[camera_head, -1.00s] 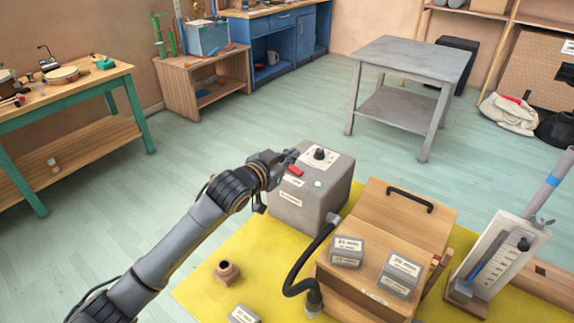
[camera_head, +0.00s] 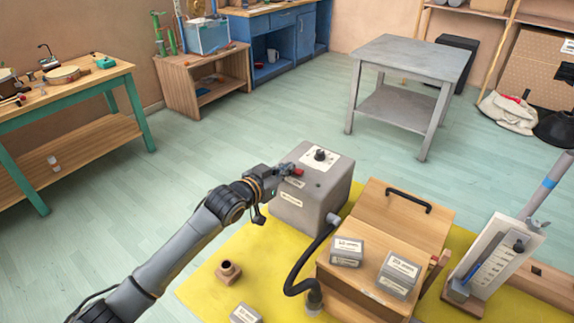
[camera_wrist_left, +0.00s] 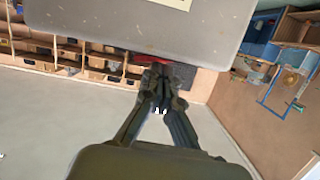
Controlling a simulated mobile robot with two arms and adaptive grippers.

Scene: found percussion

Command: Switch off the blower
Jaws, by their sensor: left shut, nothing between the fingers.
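The blower (camera_head: 318,205) is a grey box on the yellow mat. It has a dark knob (camera_head: 320,155) on a white plate on its top and a red switch (camera_head: 299,172) near the left edge. My left gripper (camera_head: 288,170) comes in from the left, shut and empty, with its tips at the red switch. In the left wrist view the closed fingers (camera_wrist_left: 160,84) are against the blower's grey face (camera_wrist_left: 130,25), and a strip of red (camera_wrist_left: 200,66) shows beside them. Whether they touch the switch is hard to tell. My right gripper is out of view.
A black hose (camera_head: 295,270) runs from the blower to a wooden box (camera_head: 415,222) carrying two grey labelled blocks. A gauge board (camera_head: 490,260) stands at the right. A small brown fitting (camera_head: 228,271) lies on the yellow mat (camera_head: 205,298).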

